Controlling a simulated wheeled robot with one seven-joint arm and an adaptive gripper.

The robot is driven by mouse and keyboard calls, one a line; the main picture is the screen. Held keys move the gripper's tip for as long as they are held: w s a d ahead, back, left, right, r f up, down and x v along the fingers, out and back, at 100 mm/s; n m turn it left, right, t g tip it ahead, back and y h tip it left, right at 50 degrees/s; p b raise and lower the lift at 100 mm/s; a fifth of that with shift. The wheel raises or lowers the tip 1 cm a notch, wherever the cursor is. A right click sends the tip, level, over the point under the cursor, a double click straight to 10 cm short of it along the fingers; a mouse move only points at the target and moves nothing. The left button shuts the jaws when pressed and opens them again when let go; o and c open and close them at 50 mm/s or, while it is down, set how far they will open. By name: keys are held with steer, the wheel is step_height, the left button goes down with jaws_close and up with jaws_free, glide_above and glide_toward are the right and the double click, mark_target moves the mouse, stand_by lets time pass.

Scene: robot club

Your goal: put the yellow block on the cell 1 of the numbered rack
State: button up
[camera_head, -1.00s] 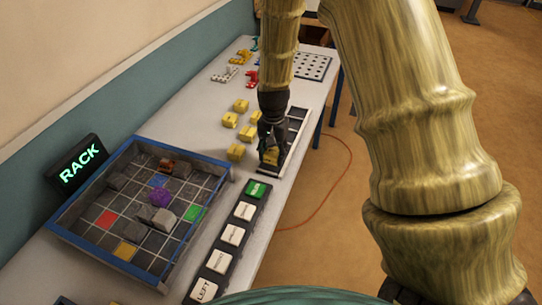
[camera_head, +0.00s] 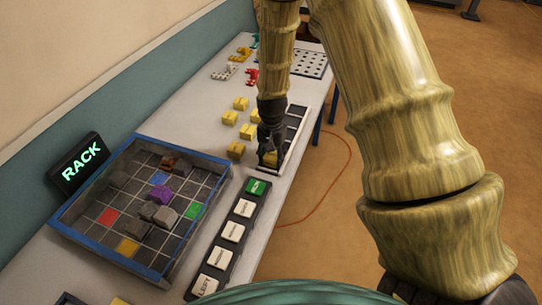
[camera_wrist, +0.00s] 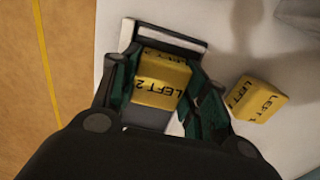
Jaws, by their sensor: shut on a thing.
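My gripper (camera_head: 268,158) is shut on a yellow block at the near end of the numbered rack (camera_head: 279,168). In the wrist view the held yellow block (camera_wrist: 163,80) lies between my gripper's fingers (camera_wrist: 162,85) and reads "LEFT 2". It is over the rack, close to its white end rim (camera_wrist: 168,34). I cannot tell whether it touches the rack floor. The rack is a strip of dark cells with a pale frame. Its cell numbers cannot be read, and my gripper hides part of it.
Several loose yellow blocks (camera_head: 230,118) lie left of the rack; one (camera_wrist: 257,100) is close beside my fingers. A blue-rimmed grid tray (camera_head: 105,253), a button strip (camera_head: 232,232) and a RACK sign (camera_head: 80,162) are nearer. A perforated board (camera_head: 309,64) lies beyond.

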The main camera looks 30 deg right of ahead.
mark_target(272, 155)
steer(key=o, duration=1)
steer(key=shift+f, duration=0.1)
steer(key=shift+o, duration=0.2)
step_height(272, 155, up, 12)
steer(key=b, duration=0.2)
steer(key=shift+r, duration=0.2)
